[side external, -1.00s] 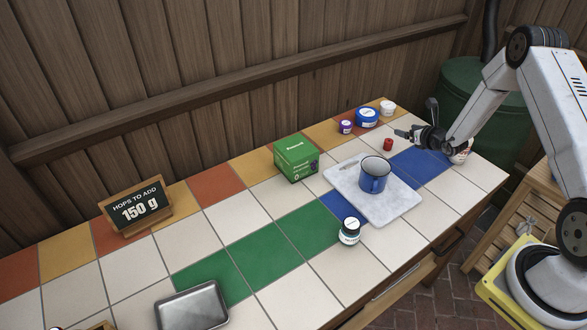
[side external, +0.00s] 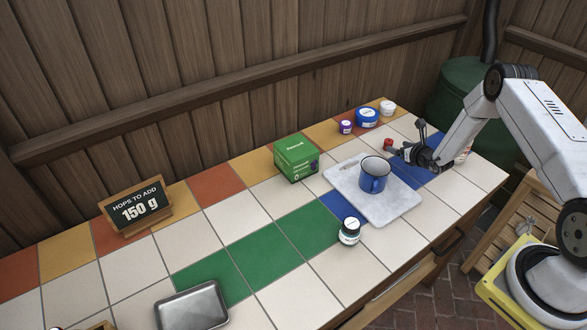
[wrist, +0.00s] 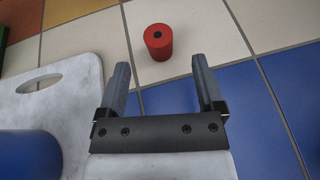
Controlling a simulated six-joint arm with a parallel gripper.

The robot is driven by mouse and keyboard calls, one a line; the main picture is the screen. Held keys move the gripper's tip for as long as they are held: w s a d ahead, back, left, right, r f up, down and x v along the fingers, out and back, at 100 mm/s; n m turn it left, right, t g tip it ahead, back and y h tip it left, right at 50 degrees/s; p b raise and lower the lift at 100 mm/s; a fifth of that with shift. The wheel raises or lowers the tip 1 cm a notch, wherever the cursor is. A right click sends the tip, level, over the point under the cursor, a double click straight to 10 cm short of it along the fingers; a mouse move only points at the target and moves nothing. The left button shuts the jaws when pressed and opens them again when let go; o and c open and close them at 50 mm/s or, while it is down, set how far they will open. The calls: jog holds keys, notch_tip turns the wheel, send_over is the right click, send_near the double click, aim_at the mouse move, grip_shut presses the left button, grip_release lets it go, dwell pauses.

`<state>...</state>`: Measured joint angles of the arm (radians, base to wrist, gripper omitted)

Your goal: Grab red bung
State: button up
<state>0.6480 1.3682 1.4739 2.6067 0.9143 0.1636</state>
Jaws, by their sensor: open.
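The red bung (side external: 388,144) stands upright on a pale tile near the back of the table, to the right of the marble board. In the wrist view the red bung (wrist: 158,42) shows a small dark hole in its top. My gripper (side external: 404,141) is low over the blue tiles, close to the bung. In the wrist view my gripper (wrist: 157,72) is open and empty. Its fingers point at the bung, which lies just beyond the fingertips, roughly centred between them and apart from both.
The marble board (side external: 397,208) with a blue mug (side external: 374,176) lies close beside my gripper. Blue (side external: 367,117), purple (side external: 346,127) and white (side external: 388,108) tubs stand behind the bung. A green box (side external: 297,158) is further left. Tiles around the bung are clear.

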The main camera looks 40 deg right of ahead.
aim_at(391, 145)
jog(key=shift+w+d+f, duration=0.1)
jog(key=shift+w+f, duration=0.1)
jog(key=shift+w, duration=0.2)
jog(key=shift+w, duration=0.15)
jog(key=shift+x, duration=2.45)
jog(key=shift+f, duration=0.15)
grip_shut()
